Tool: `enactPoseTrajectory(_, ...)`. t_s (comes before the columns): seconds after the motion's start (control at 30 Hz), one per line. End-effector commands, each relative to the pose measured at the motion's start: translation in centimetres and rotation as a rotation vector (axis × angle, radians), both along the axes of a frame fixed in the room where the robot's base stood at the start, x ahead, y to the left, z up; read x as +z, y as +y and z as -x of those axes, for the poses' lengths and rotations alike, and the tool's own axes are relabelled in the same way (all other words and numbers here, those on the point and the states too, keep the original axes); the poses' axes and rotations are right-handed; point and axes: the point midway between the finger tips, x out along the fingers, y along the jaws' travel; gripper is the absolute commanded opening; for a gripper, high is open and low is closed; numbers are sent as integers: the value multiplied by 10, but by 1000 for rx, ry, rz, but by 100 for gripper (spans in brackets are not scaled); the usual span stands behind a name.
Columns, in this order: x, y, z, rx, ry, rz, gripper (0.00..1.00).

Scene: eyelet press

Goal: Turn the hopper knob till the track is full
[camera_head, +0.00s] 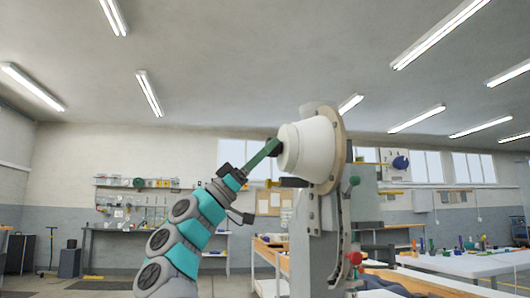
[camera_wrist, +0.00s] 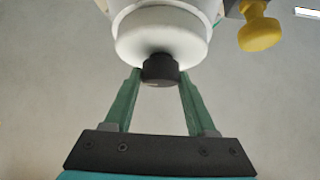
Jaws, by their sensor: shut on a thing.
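The white hopper (camera_head: 312,148) is mounted on the upper side of the press (camera_head: 325,225) in the head view. Its white end also fills the top middle of the wrist view (camera_wrist: 160,35). The black hopper knob (camera_wrist: 160,68) sticks out from the centre of that end. My gripper (camera_wrist: 158,78) has its two green fingers on either side of the knob, shut on it.
A yellow knob (camera_wrist: 260,30) is at the upper right of the wrist view. Workbenches with small items stand at the back and right.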

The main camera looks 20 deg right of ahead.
Motion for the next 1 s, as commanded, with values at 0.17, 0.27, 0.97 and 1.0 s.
enactPoseTrajectory(0.17,-1,1,0,4,-27,9,1)
enactPoseTrajectory(0.27,-1,1,0,6,-33,9,1)
enactPoseTrajectory(0.97,-2,0,0,5,-31,7,86)
enactPoseTrajectory(1.0,-2,0,0,4,-30,6,86)
